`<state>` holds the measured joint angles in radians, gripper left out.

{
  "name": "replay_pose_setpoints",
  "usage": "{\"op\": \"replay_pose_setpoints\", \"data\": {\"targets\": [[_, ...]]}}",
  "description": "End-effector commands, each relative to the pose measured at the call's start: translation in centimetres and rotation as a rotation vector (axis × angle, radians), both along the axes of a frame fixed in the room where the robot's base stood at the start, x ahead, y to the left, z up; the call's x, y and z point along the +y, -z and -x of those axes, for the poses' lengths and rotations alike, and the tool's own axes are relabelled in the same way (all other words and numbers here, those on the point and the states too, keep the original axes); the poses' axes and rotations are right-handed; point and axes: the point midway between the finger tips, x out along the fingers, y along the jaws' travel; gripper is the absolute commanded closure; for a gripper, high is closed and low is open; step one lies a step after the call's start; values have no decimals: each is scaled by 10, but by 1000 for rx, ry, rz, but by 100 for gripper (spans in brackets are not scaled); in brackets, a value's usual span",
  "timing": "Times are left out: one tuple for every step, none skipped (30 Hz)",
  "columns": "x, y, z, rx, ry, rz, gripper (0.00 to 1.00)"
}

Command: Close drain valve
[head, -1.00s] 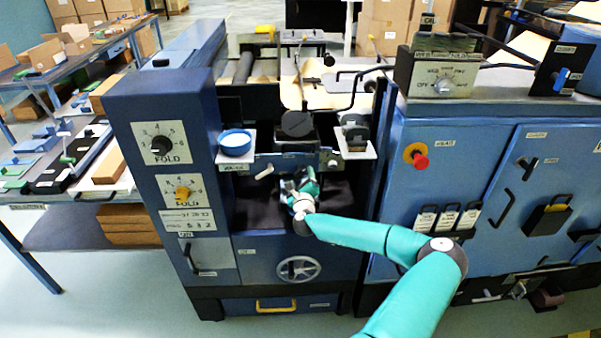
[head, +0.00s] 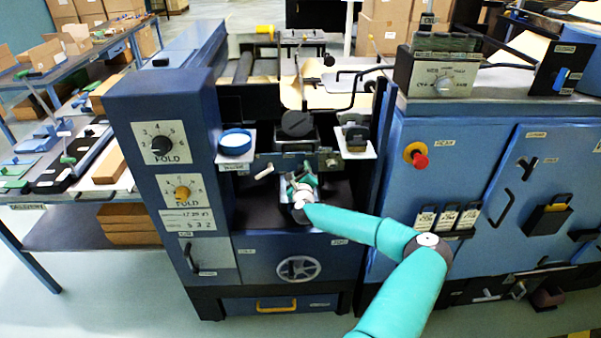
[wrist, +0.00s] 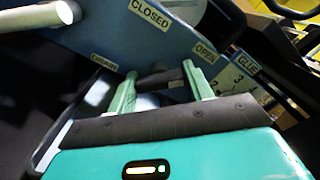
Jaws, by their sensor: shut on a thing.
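My gripper (wrist: 160,92) is shut on a dark bar, the drain valve handle (wrist: 158,77), which shows between its two pale green fingers. In the wrist view the handle lies in front of a blue plate (wrist: 120,40) with a DRAIN label (wrist: 104,62) at the left, a CLOSED label (wrist: 150,14) at the top and an OPEN label (wrist: 205,52) at the right. The held handle is nearer the OPEN label than the CLOSED label. In the head view my gripper (head: 302,184) is inside the dark bay of the blue machine and hides the handle.
A pale lever (head: 264,170) sticks out left of my gripper; a pale rod end (wrist: 62,12) shows in the wrist view. Shelves with a blue dish (head: 236,142) and a dark block (head: 355,137) overhang the bay. A handwheel (head: 299,268) is below.

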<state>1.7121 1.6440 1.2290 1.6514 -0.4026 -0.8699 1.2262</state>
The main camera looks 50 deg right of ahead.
Motion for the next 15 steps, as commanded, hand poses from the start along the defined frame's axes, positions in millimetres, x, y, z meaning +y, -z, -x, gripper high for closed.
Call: {"op": "replay_pose_setpoints", "data": {"targets": [[0, 0, 0, 3, 1, 3, 72], [0, 0, 0, 6, 1, 6, 72], [0, 0, 0, 10, 1, 10, 72], [0, -1, 0, 15, 1, 14, 72], [0, -1, 0, 21, 1, 19, 72], [-1, -1, 0, 30, 1, 28, 72], [-1, -1, 0, 38, 1, 35, 72], [-1, -1, 0, 47, 1, 43, 72], [-1, -1, 0, 61, 1, 55, 72], [-1, -1, 0, 73, 1, 66, 72], [0, -1, 0, 87, 0, 78, 72], [0, -1, 0, 106, 0, 95, 72], [0, -1, 0, 121, -1, 109, 72], [0, -2, 0, 138, -1, 124, 72], [0, -2, 0, 162, 0, 146, 72]]}}
